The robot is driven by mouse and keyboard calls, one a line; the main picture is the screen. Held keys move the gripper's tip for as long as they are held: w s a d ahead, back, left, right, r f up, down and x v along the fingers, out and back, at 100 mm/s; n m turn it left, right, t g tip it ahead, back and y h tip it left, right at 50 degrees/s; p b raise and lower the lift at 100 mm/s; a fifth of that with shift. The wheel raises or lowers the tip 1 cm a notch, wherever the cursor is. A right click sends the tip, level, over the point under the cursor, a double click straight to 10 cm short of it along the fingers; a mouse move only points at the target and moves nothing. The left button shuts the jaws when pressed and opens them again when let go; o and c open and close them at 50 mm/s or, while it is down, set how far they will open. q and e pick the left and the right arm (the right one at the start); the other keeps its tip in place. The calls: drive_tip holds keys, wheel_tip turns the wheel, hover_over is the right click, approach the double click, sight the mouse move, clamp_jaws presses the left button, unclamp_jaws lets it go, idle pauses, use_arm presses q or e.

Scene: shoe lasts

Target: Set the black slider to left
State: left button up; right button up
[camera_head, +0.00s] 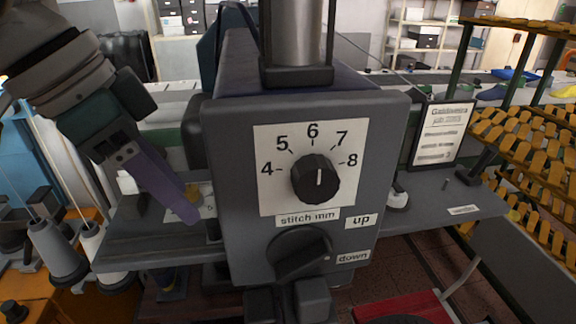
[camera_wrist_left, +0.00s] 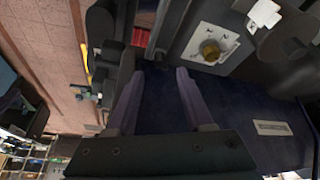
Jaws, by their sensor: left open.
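My left gripper (camera_head: 188,210) reaches down from the upper left with purple fingers, beside the left side of the grey sewing machine head (camera_head: 228,190). Its fingers stand apart in the left wrist view (camera_wrist_left: 158,78), with nothing seen between them. I cannot clearly pick out a black slider in either view. The machine front carries a black round dial (camera_head: 316,179) on a white scale marked 4 to 8, with its pointer near 6. My right gripper is not in view.
The grey machine table (camera_head: 150,240) spreads to both sides of the head. Thread cones (camera_head: 55,250) stand at the left. A framed notice (camera_head: 441,133) and a yellow slatted rack (camera_head: 530,140) are at the right. The wrist view shows a brass knob (camera_wrist_left: 210,50) on a white plate.

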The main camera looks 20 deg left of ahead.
sight(208, 224)
use_arm(q)
drive_tip(key=x, duration=0.6)
drive_tip(key=shift+p, duration=0.35)
clamp_jaws()
drive_tip(key=shift+r, duration=0.1)
idle(0.9)
